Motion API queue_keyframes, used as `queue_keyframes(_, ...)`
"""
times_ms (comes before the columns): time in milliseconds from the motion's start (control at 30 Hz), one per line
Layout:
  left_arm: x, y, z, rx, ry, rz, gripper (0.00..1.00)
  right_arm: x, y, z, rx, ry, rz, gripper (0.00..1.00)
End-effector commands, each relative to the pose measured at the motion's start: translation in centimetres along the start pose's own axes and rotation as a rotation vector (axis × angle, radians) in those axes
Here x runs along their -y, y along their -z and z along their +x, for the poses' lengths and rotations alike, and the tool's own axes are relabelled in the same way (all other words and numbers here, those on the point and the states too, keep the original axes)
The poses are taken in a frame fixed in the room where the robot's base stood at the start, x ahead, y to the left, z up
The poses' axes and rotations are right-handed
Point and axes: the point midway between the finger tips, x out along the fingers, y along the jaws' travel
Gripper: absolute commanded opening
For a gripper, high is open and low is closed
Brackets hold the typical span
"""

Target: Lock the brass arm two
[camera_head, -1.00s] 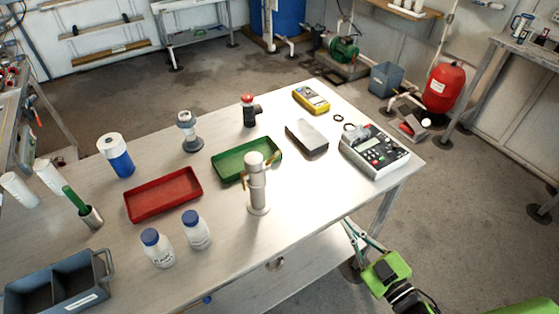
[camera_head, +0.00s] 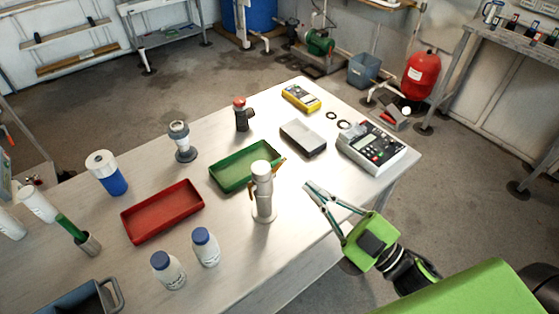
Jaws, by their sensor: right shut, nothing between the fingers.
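The grey metal reactor cylinder (camera_head: 264,190) stands upright on the table. One brass arm (camera_head: 281,163) sticks out from its upper right side. Another brass-coloured piece shows low along its left side; which one is arm two I cannot tell. My right gripper (camera_head: 308,187) is to the right of the cylinder, over the table's front edge. Its fingertips are together with nothing between them, pointing up-left, apart from the cylinder. My left gripper is not in view.
A green tray (camera_head: 217,180) is behind the cylinder, and a red tray (camera_head: 127,225) lies to its left. Two blue-capped bottles (camera_head: 206,248) (camera_head: 170,272) stand front left. A grey box (camera_head: 303,139) and a control unit (camera_head: 372,148) are at the back right.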

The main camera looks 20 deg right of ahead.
Motion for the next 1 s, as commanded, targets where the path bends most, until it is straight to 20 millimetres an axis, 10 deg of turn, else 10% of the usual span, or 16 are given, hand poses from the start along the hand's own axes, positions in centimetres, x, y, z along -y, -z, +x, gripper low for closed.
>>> queue_keyframes(367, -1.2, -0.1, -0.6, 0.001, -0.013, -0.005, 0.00, -0.1, 0.1, 1.1, -0.001, -0.001, 0.001, 0.00)
queue_keyframes(867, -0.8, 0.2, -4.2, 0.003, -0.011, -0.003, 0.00, -0.3, 0.3, 10.6, -0.001, -0.002, 0.000, 0.00)
queue_keyframes(1000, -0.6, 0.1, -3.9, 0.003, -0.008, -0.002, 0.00, 0.0, -2.4, 9.3, 0.005, -0.002, 0.002, 0.00)
